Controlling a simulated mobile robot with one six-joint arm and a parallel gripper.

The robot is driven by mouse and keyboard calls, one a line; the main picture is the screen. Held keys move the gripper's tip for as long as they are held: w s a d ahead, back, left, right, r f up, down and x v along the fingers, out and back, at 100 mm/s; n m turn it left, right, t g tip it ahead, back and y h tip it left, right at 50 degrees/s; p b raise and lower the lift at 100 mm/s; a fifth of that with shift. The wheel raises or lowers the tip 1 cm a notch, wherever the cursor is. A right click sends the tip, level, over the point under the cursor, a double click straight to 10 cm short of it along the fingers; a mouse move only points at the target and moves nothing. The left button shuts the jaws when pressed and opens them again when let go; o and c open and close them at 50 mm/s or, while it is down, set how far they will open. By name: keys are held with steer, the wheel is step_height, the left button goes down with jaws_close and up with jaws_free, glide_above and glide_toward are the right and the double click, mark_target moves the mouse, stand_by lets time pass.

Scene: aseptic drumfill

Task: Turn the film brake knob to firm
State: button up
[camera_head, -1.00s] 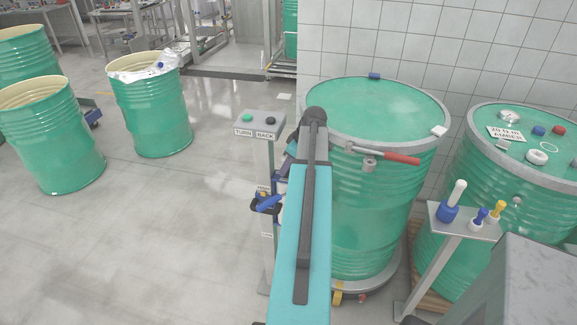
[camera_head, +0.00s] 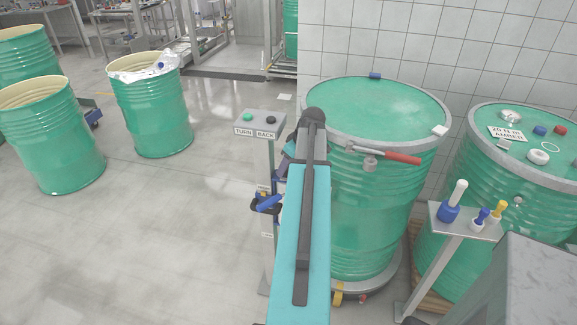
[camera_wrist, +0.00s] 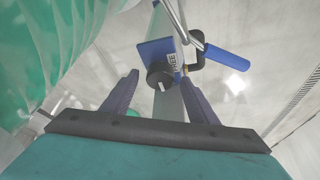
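The black round knob (camera_wrist: 159,75) sits on a blue plate (camera_wrist: 152,50) on a grey post in the wrist view. A pale mark shows on its lower side. A white label (camera_wrist: 173,62) beside it is too small to read fully. My gripper (camera_wrist: 160,77) is open, one finger left of the knob and one right, with visible gaps on both sides. Whether the fingertips are level with the knob in depth I cannot tell. In the head view my arm covers the knob; a blue handle (camera_head: 267,204) shows left of the arm.
The blue-handled lever (camera_wrist: 226,57) stands close right of the knob. A closed green drum (camera_head: 374,190) with a red-handled clamp (camera_head: 388,156) is right of my arm. Open floor lies left.

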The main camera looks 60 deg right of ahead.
steer(key=shift+s, duration=0.1)
steer(key=b+v, duration=0.2)
steer(key=v, duration=1.1)
steer(key=shift+r+b, duration=0.35)
steer(key=shift+b, duration=0.05)
steer(key=shift+a, duration=0.1)
steer(key=shift+s, duration=0.15)
stand_by(0.4)
